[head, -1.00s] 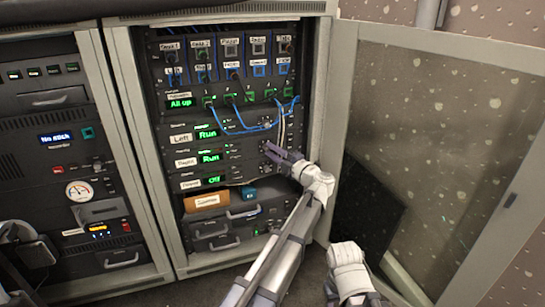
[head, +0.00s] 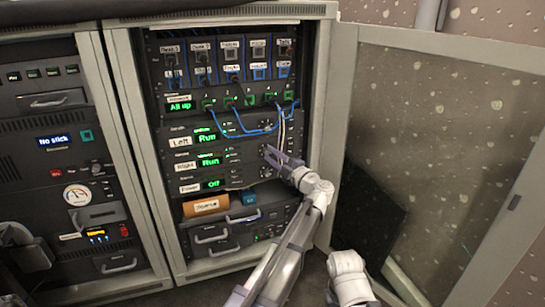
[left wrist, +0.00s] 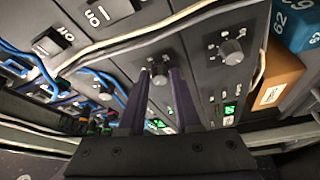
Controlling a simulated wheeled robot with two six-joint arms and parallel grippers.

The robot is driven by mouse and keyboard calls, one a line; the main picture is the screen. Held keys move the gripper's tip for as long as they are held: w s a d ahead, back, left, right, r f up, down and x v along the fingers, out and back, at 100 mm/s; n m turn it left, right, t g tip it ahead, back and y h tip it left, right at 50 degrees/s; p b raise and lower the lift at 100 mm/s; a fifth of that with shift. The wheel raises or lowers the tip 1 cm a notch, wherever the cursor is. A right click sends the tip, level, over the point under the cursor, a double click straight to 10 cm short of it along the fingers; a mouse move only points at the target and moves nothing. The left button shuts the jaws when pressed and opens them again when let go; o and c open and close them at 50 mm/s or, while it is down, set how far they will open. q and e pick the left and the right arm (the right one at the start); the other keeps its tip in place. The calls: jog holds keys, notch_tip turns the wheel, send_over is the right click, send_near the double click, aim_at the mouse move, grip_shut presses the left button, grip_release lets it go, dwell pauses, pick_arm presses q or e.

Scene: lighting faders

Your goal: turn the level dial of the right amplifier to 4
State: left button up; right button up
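The right amplifier (head: 209,162) is the rack unit labelled "Right", with a green "Run" display, below the "Left" unit. My left gripper (head: 268,152) is at the right part of its panel and hides some of it. In the left wrist view, a round grey level dial (left wrist: 159,75) shows between the fingertips of my left gripper (left wrist: 160,73). The two fingers stand apart, one on each side of the dial; whether they touch it is unclear. The dial's pointer setting cannot be read. My right gripper is not in view.
A second dial (left wrist: 231,51) is close beside, on the neighbouring unit. Cables (head: 238,130) hang across the panels above. An orange box (head: 206,205) and a blue box (head: 249,196) lie below. The open cabinet door (head: 430,150) stands to the right.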

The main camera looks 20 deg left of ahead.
pick_arm(q)
jog(key=o, duration=0.3)
jog(key=b+v, duration=0.1)
jog(key=v, duration=0.6)
jog(key=shift+s+d+f, duration=0.1)
jog(key=shift+s+d, duration=0.15)
jog(key=shift+d, duration=0.05)
